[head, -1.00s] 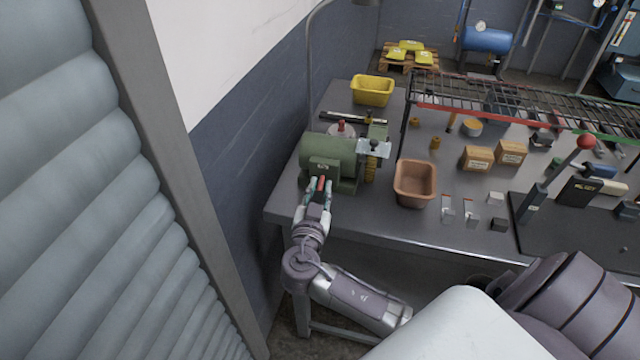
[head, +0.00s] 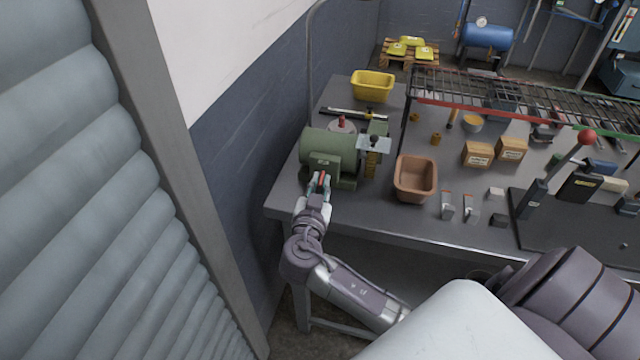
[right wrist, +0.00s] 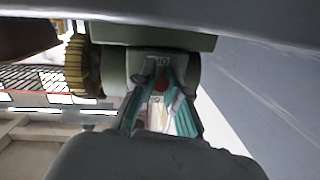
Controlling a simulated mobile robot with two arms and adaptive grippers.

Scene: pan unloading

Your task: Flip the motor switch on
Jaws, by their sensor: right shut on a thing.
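The motor (head: 328,145) is a green cylinder with a box on its front, at the left end of the workbench. Its switch is a small red lever (head: 322,178) on the front of that box. My right gripper (head: 321,181) reaches it from the front, its fingers shut on the lever from both sides. The rest of the lever is hidden. My left gripper is not in view.
A brown bin (head: 414,180) stands right of the motor, and a yellow bin (head: 372,85) behind it. A wire rack (head: 500,100) spans the back right. A wall and a ribbed grey shutter (head: 90,200) stand on the left.

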